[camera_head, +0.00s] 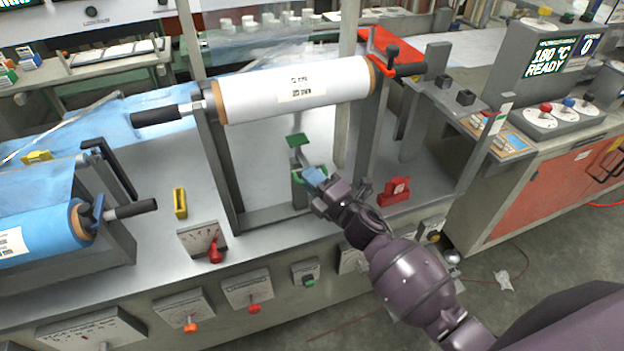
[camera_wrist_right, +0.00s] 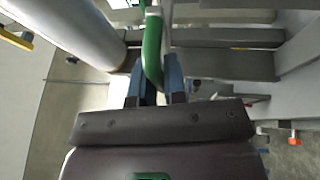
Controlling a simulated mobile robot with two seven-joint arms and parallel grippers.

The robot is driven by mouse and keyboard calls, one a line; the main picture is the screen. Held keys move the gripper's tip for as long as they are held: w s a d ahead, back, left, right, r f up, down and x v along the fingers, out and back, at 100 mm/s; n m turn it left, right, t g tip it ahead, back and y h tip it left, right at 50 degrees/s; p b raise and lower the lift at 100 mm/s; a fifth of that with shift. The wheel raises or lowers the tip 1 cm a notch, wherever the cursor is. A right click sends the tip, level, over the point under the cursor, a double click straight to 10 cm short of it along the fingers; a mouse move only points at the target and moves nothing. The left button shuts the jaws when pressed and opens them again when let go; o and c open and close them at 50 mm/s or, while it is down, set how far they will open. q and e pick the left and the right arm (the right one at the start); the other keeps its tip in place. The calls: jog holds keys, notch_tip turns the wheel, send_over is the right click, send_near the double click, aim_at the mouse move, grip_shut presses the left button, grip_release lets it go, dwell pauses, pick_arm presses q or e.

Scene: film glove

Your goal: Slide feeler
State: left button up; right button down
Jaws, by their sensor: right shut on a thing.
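The feeler appears to be the grey post with a green flat top (camera_head: 298,140) and a green handle lower down, standing below the white film roll. My right gripper (camera_head: 314,177) has blue fingertips and is at the post's lower green part. In the right wrist view, the curved green handle (camera_wrist_right: 152,52) runs down between the two blue fingers (camera_wrist_right: 155,88), which are shut on it. The fingers hide its lower end. My left gripper is in neither view.
The white film roll (camera_head: 298,89) lies across the grey frame (camera_head: 217,165) above the feeler. A red block (camera_head: 396,190) is to the right of my gripper. A yellow piece (camera_head: 180,203) and a red-knobbed dial (camera_head: 203,240) are to the left. A blue roll (camera_head: 40,237) is at far left.

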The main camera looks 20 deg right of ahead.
notch_tip(320, 180, up, 7)
jog(key=p, duration=0.5)
jog(key=shift+r, duration=0.2)
jog(key=shift+r+p, duration=0.6)
jog(key=shift+p, duration=0.1)
jog(key=c, duration=1.2)
grip_release()
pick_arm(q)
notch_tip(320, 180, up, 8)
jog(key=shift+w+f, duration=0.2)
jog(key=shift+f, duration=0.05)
pick_arm(e)
jog(key=shift+s+f, duration=0.1)
pick_arm(q)
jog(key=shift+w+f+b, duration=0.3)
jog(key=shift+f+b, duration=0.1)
jog(key=shift+b, duration=0.4)
pick_arm(e)
jog(key=shift+v, duration=5.3)
